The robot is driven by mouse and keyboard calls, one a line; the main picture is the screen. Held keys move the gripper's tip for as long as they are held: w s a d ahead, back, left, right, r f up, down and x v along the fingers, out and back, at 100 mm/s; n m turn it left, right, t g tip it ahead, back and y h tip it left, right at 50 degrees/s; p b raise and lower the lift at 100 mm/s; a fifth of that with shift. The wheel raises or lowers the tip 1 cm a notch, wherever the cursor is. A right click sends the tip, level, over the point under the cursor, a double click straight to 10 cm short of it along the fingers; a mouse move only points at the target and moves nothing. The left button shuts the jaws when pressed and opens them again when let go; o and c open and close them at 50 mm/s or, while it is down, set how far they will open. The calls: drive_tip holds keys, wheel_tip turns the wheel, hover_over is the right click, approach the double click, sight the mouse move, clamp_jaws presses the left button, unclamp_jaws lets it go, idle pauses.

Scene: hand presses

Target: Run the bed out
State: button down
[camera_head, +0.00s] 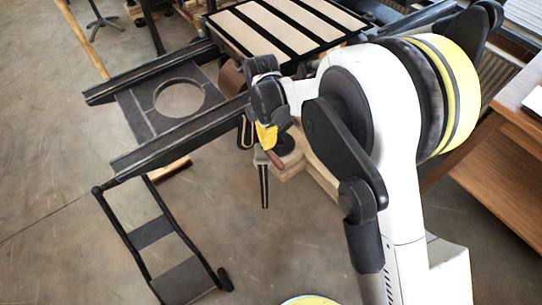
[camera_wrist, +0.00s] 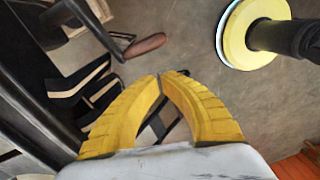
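The press shows in the head view with two dark parallel rails (camera_head: 178,136) reaching out to the left. A dark flat board with cream strips (camera_head: 280,28), apparently the bed, lies at the right end of the rails. A crank handle with a brown wooden grip (camera_head: 274,159) sits just below my gripper (camera_head: 266,138). The same brown grip (camera_wrist: 146,45) shows at the upper left in the wrist view, apart from my fingers. My yellow fingers (camera_wrist: 162,76) have their tips together, with nothing seen between them. My arm hides part of the press.
A dark plate with a round opening (camera_head: 150,112) lies between the rails. A black frame with grey panels (camera_head: 152,232) stands at lower left. A wooden table (camera_head: 515,165) is at right. Open concrete floor (camera_head: 50,150) lies at left.

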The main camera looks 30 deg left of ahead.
wheel_tip(320, 180, down, 11)
drive_tip(key=w+n+b, duration=0.1)
drive_tip(key=n+b, duration=0.1)
drive_tip(key=b, duration=0.4)
drive_tip(key=shift+d+g+y, duration=0.3)
drive_tip(key=shift+d+y, duration=0.1)
drive_tip(key=shift+d, duration=0.05)
drive_tip(key=shift+w+f, duration=0.1)
drive_tip(key=shift+f, duration=0.3)
